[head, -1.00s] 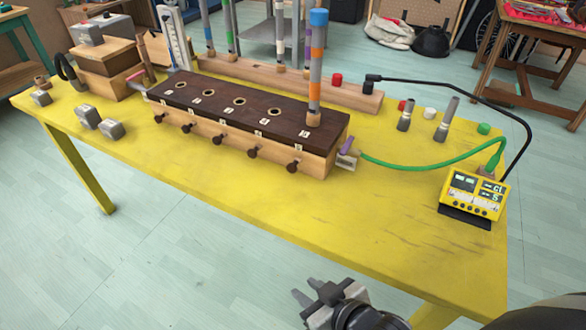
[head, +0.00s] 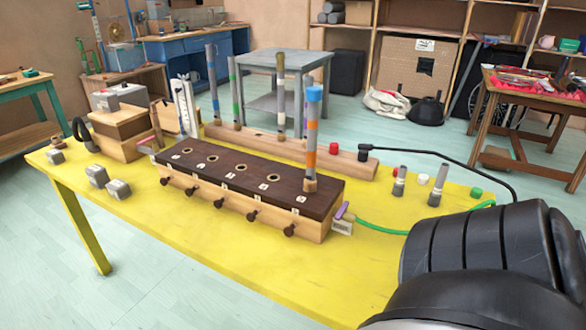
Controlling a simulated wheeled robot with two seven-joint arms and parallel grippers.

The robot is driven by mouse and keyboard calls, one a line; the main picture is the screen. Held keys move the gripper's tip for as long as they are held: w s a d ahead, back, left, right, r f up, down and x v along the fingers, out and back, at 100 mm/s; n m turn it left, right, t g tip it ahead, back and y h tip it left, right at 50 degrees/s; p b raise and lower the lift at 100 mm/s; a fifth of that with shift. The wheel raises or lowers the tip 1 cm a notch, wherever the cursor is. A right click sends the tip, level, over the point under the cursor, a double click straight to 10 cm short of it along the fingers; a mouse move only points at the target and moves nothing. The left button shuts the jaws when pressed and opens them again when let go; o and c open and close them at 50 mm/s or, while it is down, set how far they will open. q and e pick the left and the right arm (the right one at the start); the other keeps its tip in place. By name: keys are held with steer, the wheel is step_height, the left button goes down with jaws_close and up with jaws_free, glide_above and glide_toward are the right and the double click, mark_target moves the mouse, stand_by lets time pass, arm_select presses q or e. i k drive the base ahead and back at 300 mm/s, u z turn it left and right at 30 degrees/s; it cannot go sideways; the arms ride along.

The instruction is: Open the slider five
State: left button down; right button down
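A long wooden box (head: 268,222) with a dark top (head: 225,184) stands on the yellow table. Its front carries a row of dark slider knobs, each with a small label too small to read surely. The rightmost knob (head: 289,230) is at the end near the green cable. I cannot tell from the picture whether its slider is in or out. A banded tube with a blue top (head: 312,135) stands upright at the right end of the box top; the other holes there look empty. Neither gripper is in view. A black part of my arm fills the lower right.
A wooden rack (head: 262,142) with upright tubes is behind the box. Metal blocks (head: 97,175) lie at left, and two grey cylinders (head: 436,190) stand at right. The green cable (head: 380,228) runs behind my arm. The table front (head: 215,260) is clear.

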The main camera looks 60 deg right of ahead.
mark_target(288, 232)
steer(key=k, duration=0.4)
steer(key=z, duration=1)
